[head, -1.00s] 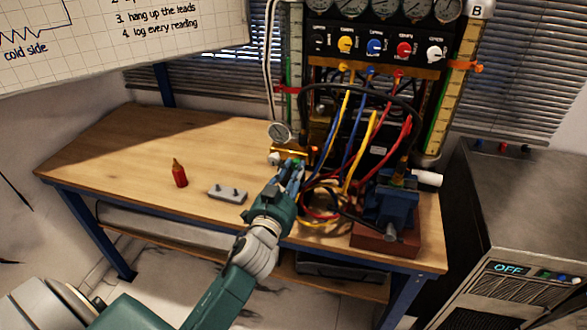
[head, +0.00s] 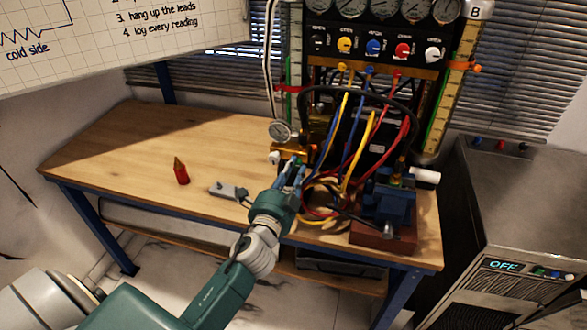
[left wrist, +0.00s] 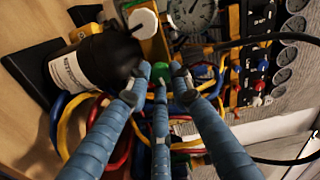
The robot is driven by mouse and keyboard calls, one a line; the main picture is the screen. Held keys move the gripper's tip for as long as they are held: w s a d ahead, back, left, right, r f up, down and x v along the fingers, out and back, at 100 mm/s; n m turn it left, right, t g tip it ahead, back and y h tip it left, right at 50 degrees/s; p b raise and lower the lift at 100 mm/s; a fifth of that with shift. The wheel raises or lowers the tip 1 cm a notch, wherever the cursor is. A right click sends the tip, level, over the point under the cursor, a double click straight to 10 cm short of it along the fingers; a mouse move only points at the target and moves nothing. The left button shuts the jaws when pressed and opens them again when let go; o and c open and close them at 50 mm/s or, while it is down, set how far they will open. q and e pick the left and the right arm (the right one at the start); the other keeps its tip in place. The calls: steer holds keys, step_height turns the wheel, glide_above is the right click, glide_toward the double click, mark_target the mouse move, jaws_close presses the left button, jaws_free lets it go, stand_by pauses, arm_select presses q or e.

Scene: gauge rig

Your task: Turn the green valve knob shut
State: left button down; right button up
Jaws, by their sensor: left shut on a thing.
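The green valve knob (left wrist: 160,71) shows as a small patch of green between the fingertips in the left wrist view, mostly covered by them. My left gripper (left wrist: 159,80) has three blue-grey fingers drawn in around it and is shut on it. In the head view my left gripper (head: 293,170) reaches the front of the rig, below the small round gauge (head: 280,131). The knob is hard to make out there behind the fingers. My right gripper is not in view.
Loose red, blue and yellow hoses (head: 349,165) hang just right of the gripper. A blue vise (head: 392,208) stands beyond them.

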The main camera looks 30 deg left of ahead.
arm_select(q)
steer(key=shift+a+f+m, duration=0.15)
steer(key=shift+f+m, duration=0.15)
steer(key=shift+m, duration=0.3)
steer(key=c, duration=1.5)
jaws_free()
steer(key=shift+c, duration=0.2)
steer(key=shift+a+r, duration=0.1)
steer(key=shift+r, duration=0.05)
steer(key=s+d, duration=0.2)
steer(key=s, duration=1)
steer(key=shift+d, duration=0.25)
